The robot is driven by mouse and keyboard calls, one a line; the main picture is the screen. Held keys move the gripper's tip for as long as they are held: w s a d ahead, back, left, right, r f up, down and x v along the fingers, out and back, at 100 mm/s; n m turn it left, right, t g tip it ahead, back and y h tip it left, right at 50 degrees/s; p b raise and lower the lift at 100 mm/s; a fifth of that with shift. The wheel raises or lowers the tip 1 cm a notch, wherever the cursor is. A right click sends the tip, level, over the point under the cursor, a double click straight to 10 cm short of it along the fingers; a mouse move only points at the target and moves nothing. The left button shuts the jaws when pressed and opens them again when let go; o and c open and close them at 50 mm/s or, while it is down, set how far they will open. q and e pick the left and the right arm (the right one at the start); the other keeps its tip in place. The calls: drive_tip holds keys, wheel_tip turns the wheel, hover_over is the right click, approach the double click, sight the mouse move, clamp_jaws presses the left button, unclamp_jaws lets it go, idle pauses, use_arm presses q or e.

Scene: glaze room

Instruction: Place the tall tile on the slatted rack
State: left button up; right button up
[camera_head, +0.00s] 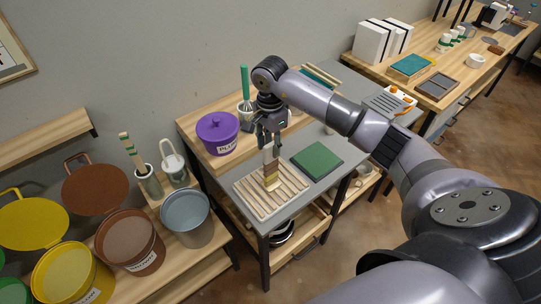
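The tall tile (271,172) is a narrow upright piece with white, brown and yellow bands. My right gripper (269,146) points down from above and is shut on the upper end of the tile. The slatted rack (252,204), made of pale wood slats, lies flat on the grey worktop directly beneath the tile. The tile's lower end is over the middle of the slats; I cannot tell whether it touches them. My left gripper is not in view.
A green square slab (318,160) lies right of the rack. A purple lidded pot (217,132) and a holder with a green-handled whisk (245,105) stand behind. Several buckets, including a grey one (187,215), stand at the left. My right arm spans the right side.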

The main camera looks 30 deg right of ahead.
wheel_tip(320, 180, up, 6)
drive_tip(key=shift+r+b, duration=0.25)
drive_tip(key=shift+b, duration=0.8)
drive_tip(key=shift+r, duration=0.7)
